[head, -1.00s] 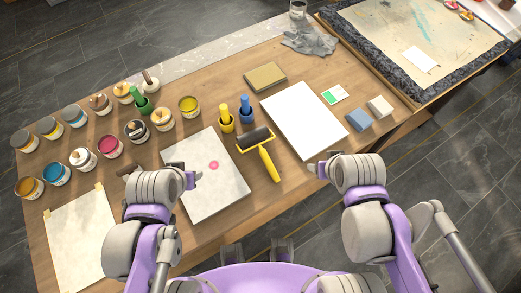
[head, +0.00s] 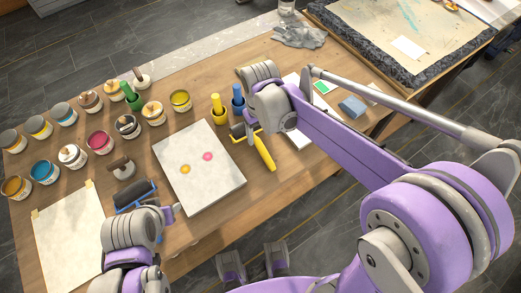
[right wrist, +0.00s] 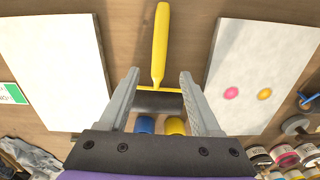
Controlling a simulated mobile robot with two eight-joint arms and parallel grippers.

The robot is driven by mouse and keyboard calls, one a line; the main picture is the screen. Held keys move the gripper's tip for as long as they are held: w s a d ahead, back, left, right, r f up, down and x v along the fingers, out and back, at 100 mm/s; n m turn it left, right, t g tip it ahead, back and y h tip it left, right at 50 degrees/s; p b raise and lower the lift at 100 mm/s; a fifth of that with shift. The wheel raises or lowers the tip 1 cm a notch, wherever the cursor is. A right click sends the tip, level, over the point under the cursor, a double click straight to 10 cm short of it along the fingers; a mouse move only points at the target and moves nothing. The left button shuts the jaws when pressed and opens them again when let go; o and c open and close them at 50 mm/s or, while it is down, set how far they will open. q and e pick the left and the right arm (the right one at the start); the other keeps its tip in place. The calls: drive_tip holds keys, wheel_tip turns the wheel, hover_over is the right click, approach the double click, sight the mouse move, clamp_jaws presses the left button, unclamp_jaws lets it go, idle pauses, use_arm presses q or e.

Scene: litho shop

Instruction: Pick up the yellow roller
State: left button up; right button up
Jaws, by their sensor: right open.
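The yellow roller (head: 264,152) lies on the wooden table, right of the paper with dots; its handle points toward me. My right gripper is above it and hides part of its dark drum in the head view. In the right wrist view, my open right gripper (right wrist: 158,82) has one finger on each side of the roller's drum end, and the yellow handle (right wrist: 160,42) extends beyond the fingertips. Whether the fingers touch it cannot be told. My left gripper (head: 173,212) is beside the blue roller (head: 135,195); its jaw opening is unclear.
A yellow bottle (head: 219,109) and a blue bottle (head: 238,97) stand close behind the roller. White paper with two dots (head: 207,185) lies at its left, a white sheet (right wrist: 55,70) on its other side. Several paint jars fill the table's left.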

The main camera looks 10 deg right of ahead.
sight(262, 147)
drive_tip(key=f, duration=0.7)
drive_tip(key=shift+s+d+b, duration=0.2)
drive_tip(key=shift+s+b, duration=0.1)
clamp_jaws()
